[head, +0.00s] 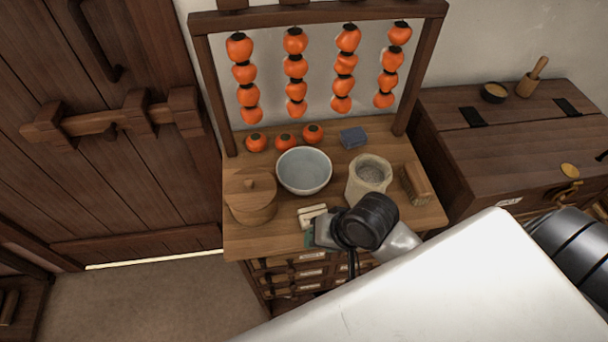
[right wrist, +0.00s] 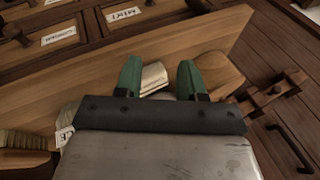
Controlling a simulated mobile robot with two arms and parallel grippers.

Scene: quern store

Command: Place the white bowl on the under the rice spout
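The white bowl (head: 303,170), with a pale blue-grey inside, stands upright and empty in the middle of the wooden table in the head view. My right gripper (head: 314,238) is near the table's front edge, in front of the bowl and apart from it. In the right wrist view its two green fingers (right wrist: 160,66) are spread apart, with a cream-coloured bundle (right wrist: 153,77) showing between them and no sign of a grip. The same bundle (head: 312,214) lies on the table in the head view. My left gripper is not in view. I see no rice spout.
A lidded wooden tub (head: 252,202) stands left of the bowl, a cloth sack (head: 368,178) right of it, then a brush (head: 416,184). A blue box (head: 352,138) and loose persimmons (head: 285,140) lie behind. Strings of persimmons (head: 295,72) hang above. A chest (head: 520,150) stands right.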

